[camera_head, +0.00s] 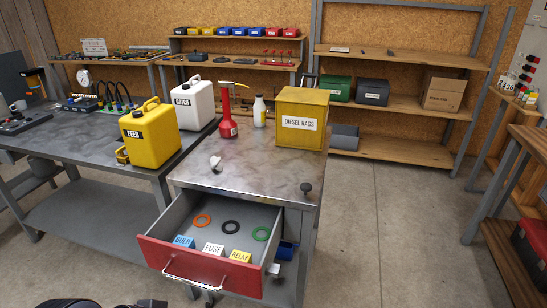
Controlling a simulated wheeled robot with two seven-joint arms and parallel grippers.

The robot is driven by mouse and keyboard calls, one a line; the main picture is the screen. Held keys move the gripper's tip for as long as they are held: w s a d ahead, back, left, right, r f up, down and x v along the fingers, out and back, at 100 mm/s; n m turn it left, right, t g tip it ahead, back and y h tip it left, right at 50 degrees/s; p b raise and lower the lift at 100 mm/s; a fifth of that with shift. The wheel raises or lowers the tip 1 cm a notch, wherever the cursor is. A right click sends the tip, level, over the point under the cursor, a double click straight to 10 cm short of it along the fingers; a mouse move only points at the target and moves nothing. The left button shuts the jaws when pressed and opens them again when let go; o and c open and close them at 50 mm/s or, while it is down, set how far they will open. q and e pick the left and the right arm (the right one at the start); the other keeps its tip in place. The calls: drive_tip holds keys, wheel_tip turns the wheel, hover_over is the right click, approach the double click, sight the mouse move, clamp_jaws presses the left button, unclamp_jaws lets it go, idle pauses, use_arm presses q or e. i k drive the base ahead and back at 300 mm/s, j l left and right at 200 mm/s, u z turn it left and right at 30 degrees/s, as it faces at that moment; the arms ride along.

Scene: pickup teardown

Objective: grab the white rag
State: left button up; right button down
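A small white crumpled thing (215,162), which looks like the white rag, lies on the metal top of the workbench cabinet (255,172), left of its middle. It is too small to make out folds. A yellow box (301,120) labelled DIESEL RAGS stands at the back right of the same top; its inside is hidden. Neither of my grippers shows clearly. Only a dark shape, perhaps part of me, shows at the bottom left edge.
A red-fronted drawer (155,251) is open below the top, with coloured rings and labels inside. A red oil can (228,112) and white bottle (259,112) stand behind the white thing. Yellow (152,143) and white (193,108) jugs stand left. Floor at right is clear.

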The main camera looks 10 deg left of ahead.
sight(214, 161)
drive_tip(key=i+l, duration=0.3)
drive_tip(key=i, duration=0.15)
drive_tip(key=i+l, duration=0.3)
drive_tip(key=i, duration=0.15)
drive_tip(key=i+l, duration=0.3)
drive_tip(key=i, duration=0.15)
drive_tip(key=i+u, duration=0.1)
drive_tip(key=u, duration=0.35)
drive_tip(key=i+l+u, duration=0.1)
drive_tip(key=u, duration=0.35)
drive_tip(key=l+u, duration=0.2)
drive_tip(key=u, duration=0.25)
drive_tip(key=i+l+u, duration=0.1)
drive_tip(key=u, duration=1.5)
